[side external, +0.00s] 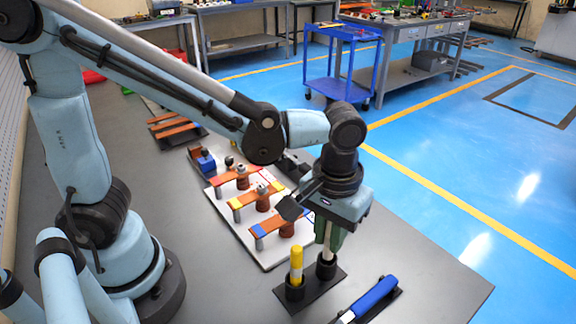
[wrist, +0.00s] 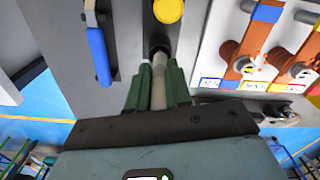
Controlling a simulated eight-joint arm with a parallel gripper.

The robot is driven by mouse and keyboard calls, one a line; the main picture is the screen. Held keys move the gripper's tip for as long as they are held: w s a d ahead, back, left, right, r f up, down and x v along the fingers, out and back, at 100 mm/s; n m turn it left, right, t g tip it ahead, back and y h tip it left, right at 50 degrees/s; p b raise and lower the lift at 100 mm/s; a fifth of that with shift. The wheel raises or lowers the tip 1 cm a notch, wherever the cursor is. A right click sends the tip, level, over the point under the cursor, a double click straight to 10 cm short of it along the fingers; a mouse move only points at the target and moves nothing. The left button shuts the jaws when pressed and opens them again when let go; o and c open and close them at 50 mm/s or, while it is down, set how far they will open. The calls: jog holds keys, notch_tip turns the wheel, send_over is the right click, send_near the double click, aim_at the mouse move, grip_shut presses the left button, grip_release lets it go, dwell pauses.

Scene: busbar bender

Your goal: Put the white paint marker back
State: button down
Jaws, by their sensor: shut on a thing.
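The white paint marker (side external: 328,250) stands upright between the green fingers of my gripper (side external: 329,236). In the wrist view the white marker (wrist: 159,80) lies between both fingers of my gripper (wrist: 157,88), which is shut on it. Its lower end is at the right-hand black cup (side external: 326,267) of the marker holder (side external: 311,292) and looks to be inside its mouth. How deep it sits I cannot tell. The yellow marker (side external: 296,262) stands upright in the left-hand cup; its round yellow end shows in the wrist view (wrist: 168,10).
A blue-handled tool (side external: 373,298) lies on a black rest right of the holder. A white board (side external: 270,262) with copper bars on brown posts lies behind the holder. The grey table (side external: 425,262) is clear to the right, up to its edge.

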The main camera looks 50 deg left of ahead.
jog(key=shift+f, duration=0.6)
jog(key=shift+f, duration=0.6)
jog(key=c, duration=1.1)
grip_release()
jog(key=shift+o, duration=0.2)
jog(key=shift+r, duration=0.1)
notch_tip(320, 180, up, 13)
jog(key=shift+f, duration=0.1)
jog(key=shift+a, duration=0.45)
jog(key=a+f+m+t, duration=0.1)
jog(key=a+f+t, duration=0.1)
jog(key=a, duration=0.5)
jog(key=a+f+m+t, duration=0.2)
jog(key=a+f+t, duration=0.1)
jog(key=a+t, duration=0.2)
jog(key=a, duration=0.2)
jog(key=shift+s+a, duration=0.15)
jog(key=shift+a, duration=0.2)
